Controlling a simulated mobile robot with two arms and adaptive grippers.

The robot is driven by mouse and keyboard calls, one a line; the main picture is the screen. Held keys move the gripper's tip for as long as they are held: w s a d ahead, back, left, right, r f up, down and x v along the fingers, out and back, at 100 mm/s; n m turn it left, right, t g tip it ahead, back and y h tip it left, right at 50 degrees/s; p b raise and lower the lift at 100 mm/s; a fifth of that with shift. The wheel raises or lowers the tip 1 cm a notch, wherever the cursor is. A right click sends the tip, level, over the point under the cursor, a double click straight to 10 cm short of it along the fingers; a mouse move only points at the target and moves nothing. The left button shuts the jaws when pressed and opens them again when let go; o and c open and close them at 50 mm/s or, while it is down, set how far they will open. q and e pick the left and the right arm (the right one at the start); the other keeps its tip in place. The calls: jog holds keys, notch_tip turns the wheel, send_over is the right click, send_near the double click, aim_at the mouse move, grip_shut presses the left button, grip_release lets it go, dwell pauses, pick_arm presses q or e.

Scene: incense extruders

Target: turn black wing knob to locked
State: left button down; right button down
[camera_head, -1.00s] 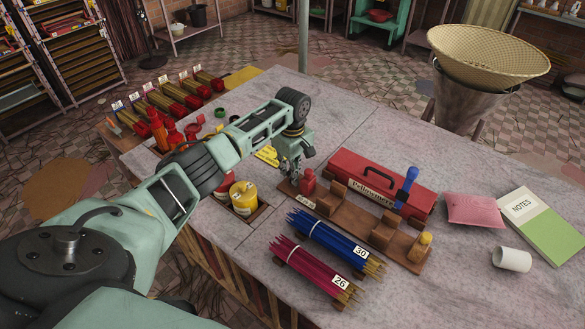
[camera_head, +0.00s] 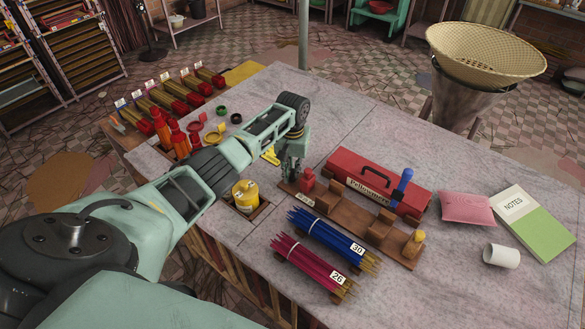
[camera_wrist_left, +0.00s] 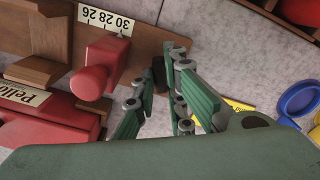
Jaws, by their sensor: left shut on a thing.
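The black wing knob (camera_wrist_left: 159,75) shows in the left wrist view as a small dark piece at the end of a wooden rack (camera_wrist_left: 150,34). My left gripper (camera_wrist_left: 161,84) is shut on it, its green fingers on either side. The fingers hide most of the knob, so its exact angle cannot be told. In the head view my left gripper (camera_head: 290,176) points down at the left end of the wooden rack (camera_head: 322,209), and the knob is hidden there. A red block (camera_head: 307,180) sits on the rack beside the gripper. My right gripper is not in view.
A red toolbox (camera_head: 375,183) stands behind the rack. Bundles of blue sticks (camera_head: 325,236) and magenta sticks (camera_head: 308,264) lie in front. A yellow canister (camera_head: 244,194) stands to the left. A pink pouch (camera_head: 467,208), notebook and white cup are at right.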

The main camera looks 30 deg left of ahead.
aim_at(293, 173)
pick_arm(q)
jog(key=m, duration=0.3)
jog(key=shift+m, duration=0.9)
jog(key=shift+w+m, duration=0.1)
jog(key=shift+m, duration=0.2)
jog(key=c, duration=1.8)
grip_release()
jog(key=shift+r, duration=0.15)
notch_tip(293, 173, up, 12)
jog(key=shift+f, duration=0.2)
